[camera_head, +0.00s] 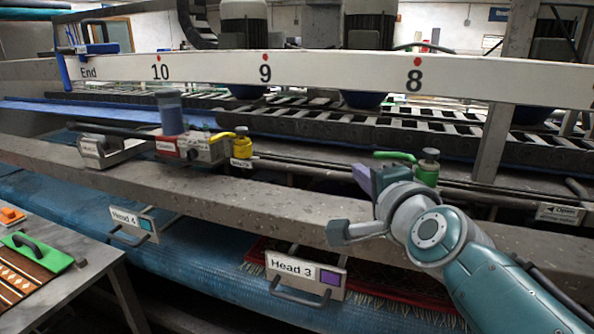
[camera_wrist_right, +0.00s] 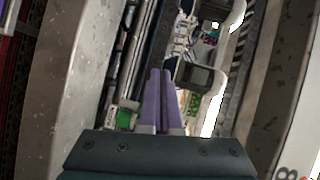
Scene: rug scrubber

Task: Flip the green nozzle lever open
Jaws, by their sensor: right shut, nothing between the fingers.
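The green nozzle lever (camera_head: 396,156) sticks out to the left from the top of a green valve (camera_head: 427,173) on the pipe behind the grey beam, partly behind my right arm. My right gripper (camera_head: 363,178) is shut and empty, its purple fingers just below and left of the lever. I cannot tell whether they touch it. In the right wrist view the two purple fingers (camera_wrist_right: 160,98) lie together, with a green part of the valve (camera_wrist_right: 123,118) to their left. My left gripper is not in view.
The concrete beam (camera_head: 250,200) runs in front. A white numbered rail (camera_head: 330,70) crosses above. An arrowed "Open" sign (camera_head: 558,213) is at right.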

